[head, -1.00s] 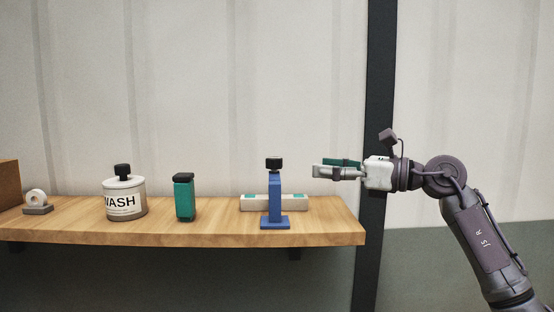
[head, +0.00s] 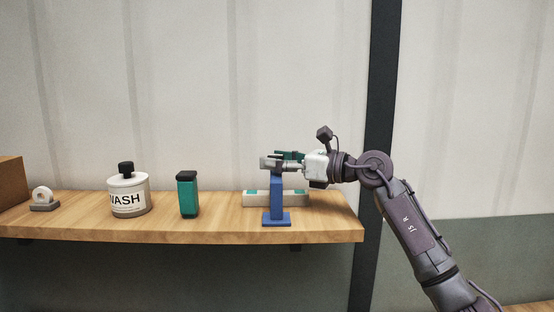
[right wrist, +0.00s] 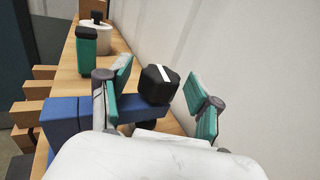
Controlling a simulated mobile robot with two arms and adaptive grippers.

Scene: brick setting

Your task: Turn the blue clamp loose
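The blue clamp (head: 277,200) stands upright on the wooden shelf, near its right end. In the right wrist view its blue body (right wrist: 62,118) lies at the left, and its black knob (right wrist: 158,83) with a white stripe shows between my fingers. My right gripper (head: 277,160) is at the clamp's top, coming in from the right, and its fingers hide the knob in the head view. In the right wrist view my right gripper (right wrist: 160,95) is open, one teal-padded finger on each side of the knob, with a clear gap on the right side. My left gripper is out of view.
A teal bottle (head: 188,196), a WASH bottle (head: 128,195), a small tape-like roll (head: 43,197) and a brown box (head: 10,182) stand further left. The wall is behind.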

